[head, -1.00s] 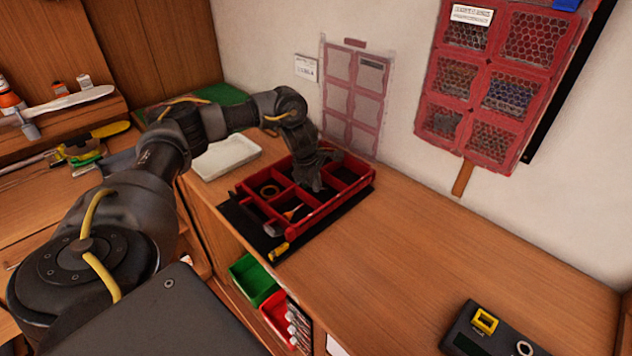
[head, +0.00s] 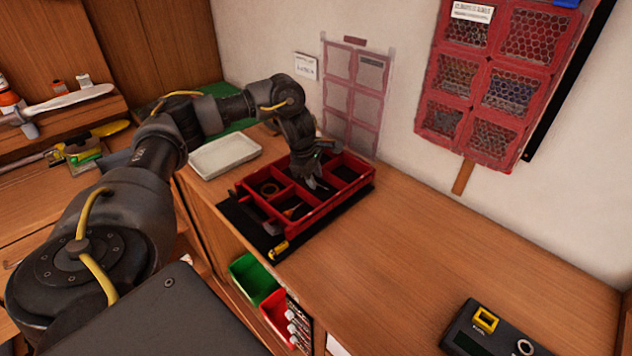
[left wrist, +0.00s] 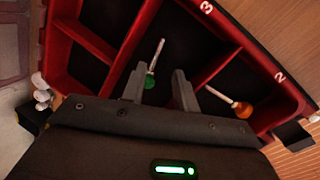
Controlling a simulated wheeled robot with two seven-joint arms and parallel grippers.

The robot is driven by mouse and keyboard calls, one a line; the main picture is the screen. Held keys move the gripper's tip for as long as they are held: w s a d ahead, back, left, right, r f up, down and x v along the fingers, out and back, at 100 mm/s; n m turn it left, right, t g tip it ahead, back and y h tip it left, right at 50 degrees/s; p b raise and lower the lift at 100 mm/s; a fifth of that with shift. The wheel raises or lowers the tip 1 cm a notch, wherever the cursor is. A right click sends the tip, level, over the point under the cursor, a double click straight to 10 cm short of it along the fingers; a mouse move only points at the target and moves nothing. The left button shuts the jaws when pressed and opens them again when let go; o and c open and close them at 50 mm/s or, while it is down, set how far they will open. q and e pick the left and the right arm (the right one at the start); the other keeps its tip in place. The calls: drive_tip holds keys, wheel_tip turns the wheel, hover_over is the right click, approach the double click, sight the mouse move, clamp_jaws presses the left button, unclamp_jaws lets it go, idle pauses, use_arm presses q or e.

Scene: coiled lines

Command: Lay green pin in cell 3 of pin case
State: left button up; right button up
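The red pin case (head: 318,217) stands on the bench, and its rim numbers 3 and 2 show in the left wrist view. The green pin (left wrist: 154,66) has a green ball head and a pale shaft. It lies in the cell beside the number 3, on the dark floor. My left gripper (left wrist: 160,86) is open above that cell, its two fingers apart with nothing gripped. The green head shows close to the left finger; contact cannot be told. In the head view my left gripper (head: 317,184) is over the case. My right gripper is not in view.
An orange-headed pin (left wrist: 240,108) lies in the cell beside number 2. A white tray (head: 224,155) stands left of the case. A dark device with a yellow frame (head: 485,320) is at the lower right. The bench between is clear.

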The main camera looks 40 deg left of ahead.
use_arm(q)
drive_tip(key=p+v, duration=0.2)
drive_tip(key=v, duration=0.7)
drive_tip(key=shift+r, duration=0.3)
drive_tip(key=shift+s, duration=0.1)
